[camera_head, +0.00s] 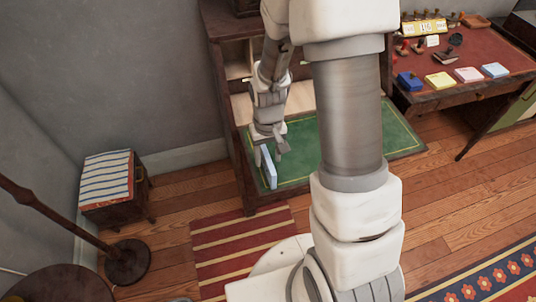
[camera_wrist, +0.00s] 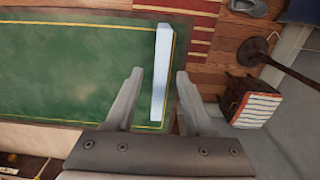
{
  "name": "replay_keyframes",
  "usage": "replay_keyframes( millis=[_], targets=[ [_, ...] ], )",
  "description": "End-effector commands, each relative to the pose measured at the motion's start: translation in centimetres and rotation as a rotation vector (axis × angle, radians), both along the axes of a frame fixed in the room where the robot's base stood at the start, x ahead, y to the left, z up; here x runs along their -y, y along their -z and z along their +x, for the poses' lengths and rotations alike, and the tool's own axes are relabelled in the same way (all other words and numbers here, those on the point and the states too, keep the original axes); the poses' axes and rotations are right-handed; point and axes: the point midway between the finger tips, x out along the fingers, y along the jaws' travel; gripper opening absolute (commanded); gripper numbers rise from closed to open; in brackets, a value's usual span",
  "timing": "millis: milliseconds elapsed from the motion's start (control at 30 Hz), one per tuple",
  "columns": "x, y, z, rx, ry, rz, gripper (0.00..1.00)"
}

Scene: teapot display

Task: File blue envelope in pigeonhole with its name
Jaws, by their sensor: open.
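A slim light blue envelope-like block (camera_head: 269,170) stands on its narrow edge on the desk's green top (camera_head: 330,138), near its left end. It also shows in the wrist view (camera_wrist: 161,72) as a pale upright strip. My gripper (camera_head: 270,155) is just above it, pointing down. In the wrist view my gripper's two fingers (camera_wrist: 159,75) are apart, one on each side of the strip, with gaps visible. The gripper holds nothing. Pale pigeonhole compartments (camera_head: 238,70) rise at the back of the desk, largely hidden behind my arm. No name can be read.
A side table (camera_head: 460,65) at the right carries stamps and several coloured pads. A striped-top cabinet (camera_head: 108,180) and a stand's round base (camera_head: 127,262) are at the left. A red striped rug (camera_head: 235,245) lies before the desk. The green top's right part is clear.

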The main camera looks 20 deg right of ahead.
Motion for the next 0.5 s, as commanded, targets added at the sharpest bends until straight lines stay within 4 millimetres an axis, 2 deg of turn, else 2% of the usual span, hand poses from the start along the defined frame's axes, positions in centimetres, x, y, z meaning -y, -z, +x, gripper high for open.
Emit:
replay_keyframes(
  millis=[133,267,500],
  targets=[
    [0.0,-0.5,0.0,0.001,0.0,0.0,0.54],
    [0.0,-2.2,0.1,0.004,0.0,0.0,0.54],
    [0.0,-7.9,0.1,0.007,0.0,0.0,0.54]
  ],
)
